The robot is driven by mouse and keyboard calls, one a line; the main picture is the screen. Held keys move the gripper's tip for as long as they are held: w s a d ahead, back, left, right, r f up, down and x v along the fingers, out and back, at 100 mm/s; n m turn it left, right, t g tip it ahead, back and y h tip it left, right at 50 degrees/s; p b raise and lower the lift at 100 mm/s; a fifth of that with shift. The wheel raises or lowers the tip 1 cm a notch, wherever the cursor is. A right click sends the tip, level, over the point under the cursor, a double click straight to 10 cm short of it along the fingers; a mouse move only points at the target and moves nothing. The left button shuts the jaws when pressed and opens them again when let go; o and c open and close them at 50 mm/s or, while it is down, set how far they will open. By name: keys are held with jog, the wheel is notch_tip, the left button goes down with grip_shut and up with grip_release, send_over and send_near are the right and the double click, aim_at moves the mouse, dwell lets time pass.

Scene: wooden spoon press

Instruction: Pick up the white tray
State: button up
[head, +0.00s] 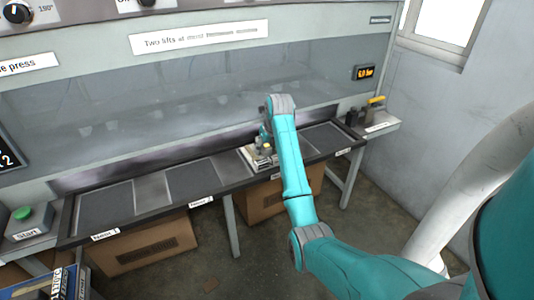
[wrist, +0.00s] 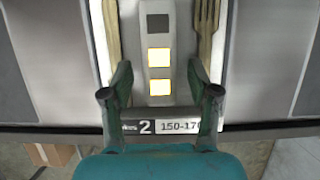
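The white tray (head: 250,157) stands on the dark shelf of the press, right of its middle, partly hidden by my arm in the head view. In the wrist view the tray (wrist: 222,55) lies below my gripper, with wooden utensils along its left and right sides; the right one (wrist: 206,30) looks like a fork. A pale central bar (wrist: 160,27) carries one dark and two bright yellow squares. My gripper (wrist: 159,72) is open, one finger on each side of the bar with visible gaps. In the head view the fingertips are hidden behind my arm.
A label (wrist: 168,126) reading "2 150-170" is at the near edge. The shelf (head: 104,208) has dark panels left and right of the tray. The press's glass front (head: 190,105) rises behind. Cardboard boxes (head: 150,248) stand below. A green start button (head: 22,213) is far left.

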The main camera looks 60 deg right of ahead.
grip_shut()
